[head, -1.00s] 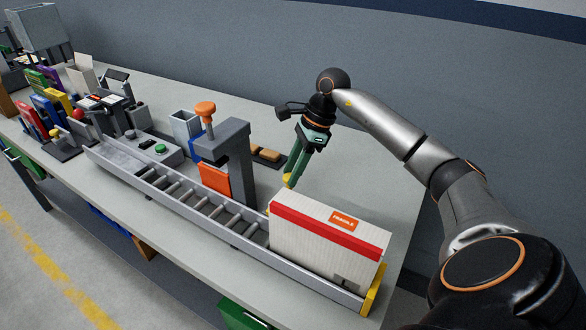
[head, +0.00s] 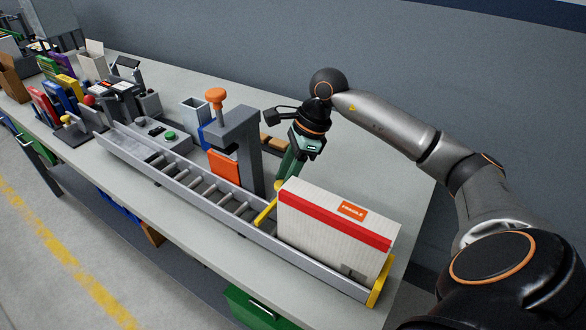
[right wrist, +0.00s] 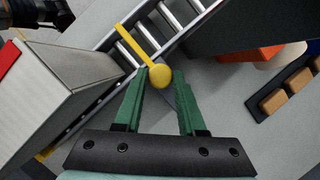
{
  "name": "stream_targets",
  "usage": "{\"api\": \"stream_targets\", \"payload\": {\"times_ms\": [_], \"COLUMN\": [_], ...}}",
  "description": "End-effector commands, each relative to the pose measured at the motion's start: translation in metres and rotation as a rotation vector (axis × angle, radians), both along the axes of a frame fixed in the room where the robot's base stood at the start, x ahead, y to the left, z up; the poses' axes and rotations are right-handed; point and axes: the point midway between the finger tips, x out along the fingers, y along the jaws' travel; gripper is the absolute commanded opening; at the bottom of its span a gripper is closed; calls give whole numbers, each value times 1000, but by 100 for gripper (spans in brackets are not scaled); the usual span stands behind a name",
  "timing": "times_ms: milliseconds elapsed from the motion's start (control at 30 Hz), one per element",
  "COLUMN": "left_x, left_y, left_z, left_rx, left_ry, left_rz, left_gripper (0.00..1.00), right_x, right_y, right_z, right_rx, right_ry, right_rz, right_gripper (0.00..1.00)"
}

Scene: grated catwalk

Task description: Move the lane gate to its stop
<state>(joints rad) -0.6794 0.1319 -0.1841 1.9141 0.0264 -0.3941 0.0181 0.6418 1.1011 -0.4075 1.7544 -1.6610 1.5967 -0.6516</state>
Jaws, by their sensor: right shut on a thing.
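The lane gate (head: 266,213) is a yellow bar lying across the roller lane (head: 228,205), just left of the large white carton with a red stripe (head: 335,235). In the right wrist view the gate's bar (right wrist: 141,38) crosses the rollers and ends in a round yellow knob (right wrist: 160,76). My right gripper (head: 283,182) is on the far side of the lane, its green fingers shut on the knob; the fingertips show on both sides of it in the right wrist view (right wrist: 162,73). The carton hides part of the fingertips in the head view. My left gripper is not in view.
A grey post with an orange knob (head: 216,97) and an orange plate (head: 225,166) stands left of my gripper. A yellow end piece (head: 380,282) closes the lane's near right end. Brown blocks (head: 274,144) lie behind. The bench at far right is clear.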

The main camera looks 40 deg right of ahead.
Motion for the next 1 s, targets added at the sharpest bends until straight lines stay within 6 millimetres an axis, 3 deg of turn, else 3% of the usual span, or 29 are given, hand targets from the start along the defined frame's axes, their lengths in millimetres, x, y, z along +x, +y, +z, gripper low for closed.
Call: {"api": "stream_targets", "payload": {"times_ms": [267,300,533,833,1000], "left_x": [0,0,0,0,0], "left_y": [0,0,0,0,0], "left_z": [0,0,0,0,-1], "left_rx": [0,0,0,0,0], "left_ry": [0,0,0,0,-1], "left_rz": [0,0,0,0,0], "left_gripper": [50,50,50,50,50], "right_x": [-1,-2,-1,-1,-4], "right_y": [6,6,5,3,-4], "right_z": [0,0,0,2,20], "right_rx": [12,12,10,7,5], "right_ry": [3,3,3,2,-2], "right_rz": [9,10,8,5,4], "right_gripper": [0,43,68,69,69]}}
